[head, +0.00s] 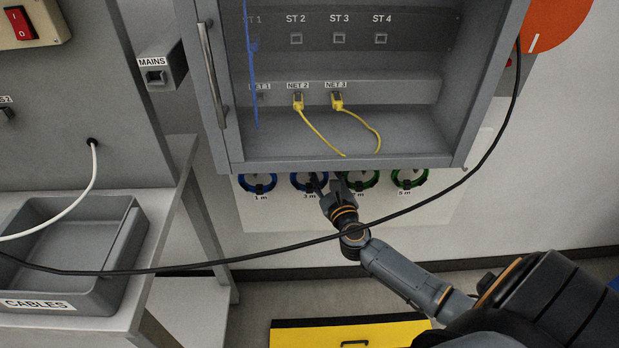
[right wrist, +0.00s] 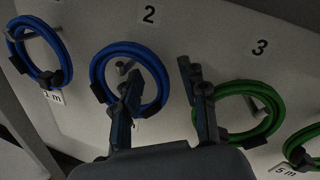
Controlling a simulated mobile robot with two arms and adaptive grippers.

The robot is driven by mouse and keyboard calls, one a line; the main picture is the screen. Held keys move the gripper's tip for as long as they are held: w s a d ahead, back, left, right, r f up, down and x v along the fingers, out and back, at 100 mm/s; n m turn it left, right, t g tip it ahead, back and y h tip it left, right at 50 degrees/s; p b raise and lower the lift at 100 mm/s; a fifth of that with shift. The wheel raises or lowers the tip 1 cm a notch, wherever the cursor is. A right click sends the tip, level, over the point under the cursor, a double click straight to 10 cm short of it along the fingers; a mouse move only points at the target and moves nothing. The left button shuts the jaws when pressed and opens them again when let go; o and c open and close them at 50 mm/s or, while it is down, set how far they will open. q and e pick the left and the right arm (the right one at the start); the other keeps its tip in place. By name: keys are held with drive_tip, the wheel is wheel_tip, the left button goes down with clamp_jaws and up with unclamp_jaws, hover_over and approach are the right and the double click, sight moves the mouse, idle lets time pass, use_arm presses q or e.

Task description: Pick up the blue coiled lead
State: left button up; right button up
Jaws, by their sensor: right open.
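Two blue coiled leads hang on the panel under the cabinet. The left one (head: 243,182) is above a "1 m" label and shows in the right wrist view (right wrist: 57,42). The second one (head: 294,180) is above a "3 m" label; it also shows in the right wrist view (right wrist: 97,72), under a "2". My right gripper (head: 325,187) is open in front of the panel, beside the second blue coil. Contact cannot be told. My left gripper is not in view.
Two green coils (right wrist: 222,88) hang to the right. A black cable (head: 300,256) crosses in front of my right arm. The cabinet (head: 330,165) overhangs the coils, with yellow leads (head: 319,133) inside. A grey cables tray (head: 125,235) stands at left.

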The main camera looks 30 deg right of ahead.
drive_tip(key=shift+x, duration=1.05)
clamp_jaws()
